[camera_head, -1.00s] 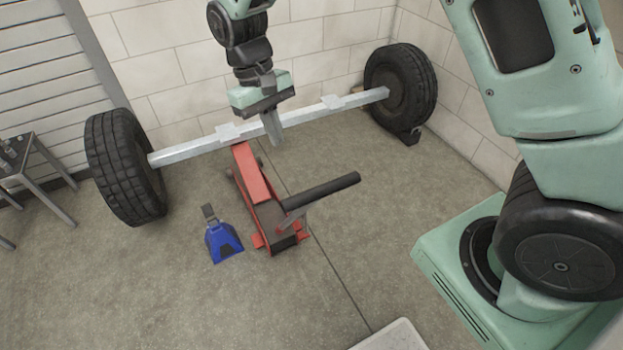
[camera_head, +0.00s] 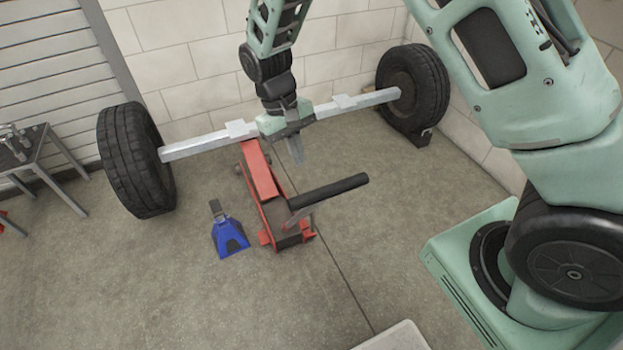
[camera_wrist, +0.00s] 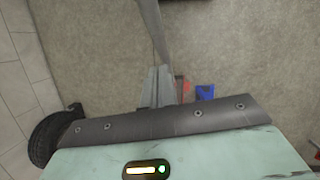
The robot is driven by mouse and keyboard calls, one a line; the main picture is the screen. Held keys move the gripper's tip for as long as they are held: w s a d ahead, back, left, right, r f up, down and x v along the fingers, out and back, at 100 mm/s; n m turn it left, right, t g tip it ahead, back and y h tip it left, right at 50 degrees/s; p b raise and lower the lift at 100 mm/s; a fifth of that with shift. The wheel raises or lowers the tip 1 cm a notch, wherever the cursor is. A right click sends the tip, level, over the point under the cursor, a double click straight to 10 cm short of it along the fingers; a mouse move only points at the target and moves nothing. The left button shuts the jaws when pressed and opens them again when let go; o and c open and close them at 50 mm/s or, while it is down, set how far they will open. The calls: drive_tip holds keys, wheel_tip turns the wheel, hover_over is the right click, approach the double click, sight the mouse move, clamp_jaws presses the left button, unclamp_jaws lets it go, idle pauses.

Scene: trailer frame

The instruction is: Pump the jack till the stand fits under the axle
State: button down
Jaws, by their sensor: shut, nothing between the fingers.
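A red floor jack (camera_head: 262,178) stands on the floor with its front end under the middle of the axle. Its black handle (camera_head: 328,192) points right and slightly up. A blue jack stand (camera_head: 229,236) stands on the floor left of the jack, apart from the axle. The grey axle beam (camera_head: 196,147) joins two black wheels. My gripper (camera_head: 297,160) is shut and empty, pointing down above the jack, apart from its handle. In the wrist view my fingers (camera_wrist: 157,88) are together, with the blue stand (camera_wrist: 205,92) and a bit of red jack (camera_wrist: 181,88) beyond them.
The left wheel (camera_head: 136,160) and right wheel (camera_head: 413,88) stand near the white block wall. A dark chock (camera_head: 423,139) sits at the right wheel. A metal table (camera_head: 36,160) with small items is at the left.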

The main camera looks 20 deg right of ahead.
drive_tip(key=shift+s+d+f+p, duration=0.15)
drive_tip(key=shift+s+d+f, duration=0.1)
drive_tip(key=shift+s+f, duration=0.6)
drive_tip(key=shift+s+d+f+p, duration=0.2)
drive_tip(key=shift+s+f, duration=0.5)
drive_tip(key=shift+f, duration=0.3)
drive_tip(key=shift+s+d+f+p, duration=0.1)
drive_tip(key=shift+s+d+f, duration=0.15)
drive_tip(key=shift+s+f, duration=0.6)
drive_tip(key=shift+w, duration=0.1)
drive_tip(key=shift+f, duration=0.1)
